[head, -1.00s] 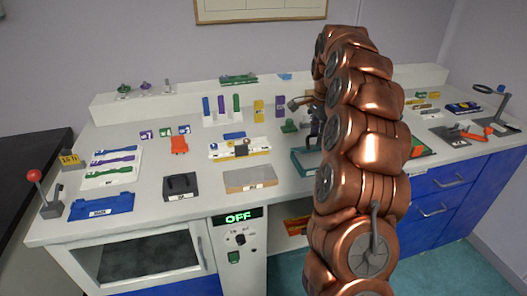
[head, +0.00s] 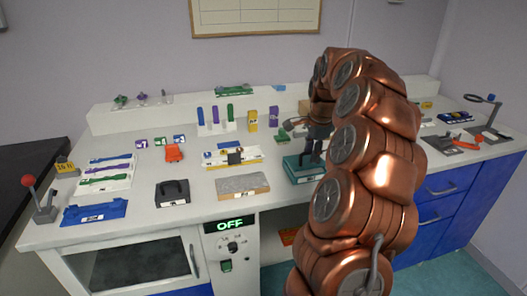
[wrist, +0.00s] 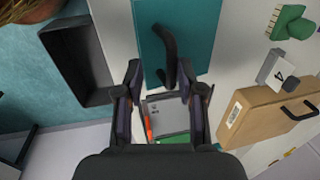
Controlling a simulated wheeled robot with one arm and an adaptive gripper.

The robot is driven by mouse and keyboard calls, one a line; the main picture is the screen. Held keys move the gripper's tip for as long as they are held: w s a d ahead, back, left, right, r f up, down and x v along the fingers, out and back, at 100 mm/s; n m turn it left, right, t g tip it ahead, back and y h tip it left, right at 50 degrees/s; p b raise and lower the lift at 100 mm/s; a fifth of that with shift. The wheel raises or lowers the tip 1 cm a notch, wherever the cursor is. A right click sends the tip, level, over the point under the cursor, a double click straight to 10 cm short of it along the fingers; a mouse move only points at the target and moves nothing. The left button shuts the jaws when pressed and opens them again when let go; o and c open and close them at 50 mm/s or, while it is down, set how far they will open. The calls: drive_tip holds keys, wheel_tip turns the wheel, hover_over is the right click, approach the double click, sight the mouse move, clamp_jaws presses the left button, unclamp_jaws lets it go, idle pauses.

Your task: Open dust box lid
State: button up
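A teal box (head: 297,174) with a flat top stands at the front edge of the white bench in the head view. In the wrist view its teal top (wrist: 203,30) carries a curved black handle (wrist: 168,52). My gripper (head: 312,158) points down over this box. In the wrist view my gripper (wrist: 163,88) is open, with its fingertips apart on either side of the handle's lower end; whether they touch it I cannot tell. No label naming a dust box is readable.
A tan box (wrist: 265,112) with a black handle stands nearby in the wrist view. A dark open-topped bin (wrist: 78,62) is on the other side. Several small tools fill the bench.

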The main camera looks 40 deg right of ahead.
wheel_tip(320, 180, up, 6)
drive_tip(key=s, duration=0.1)
drive_tip(key=s+a+r+n+p, duration=0.1)
drive_tip(key=a+n, duration=0.3)
drive_tip(key=a, duration=0.6)
drive_tip(key=s+a+r+n+y+p, duration=0.1)
drive_tip(key=a+r+n, duration=0.1)
drive_tip(key=a+n, duration=0.3)
drive_tip(key=a, duration=0.4)
drive_tip(key=shift+s+a+r+g+p, duration=0.2)
drive_tip(key=shift+s+a+g+p, duration=0.1)
drive_tip(key=shift+s+a+p, duration=0.1)
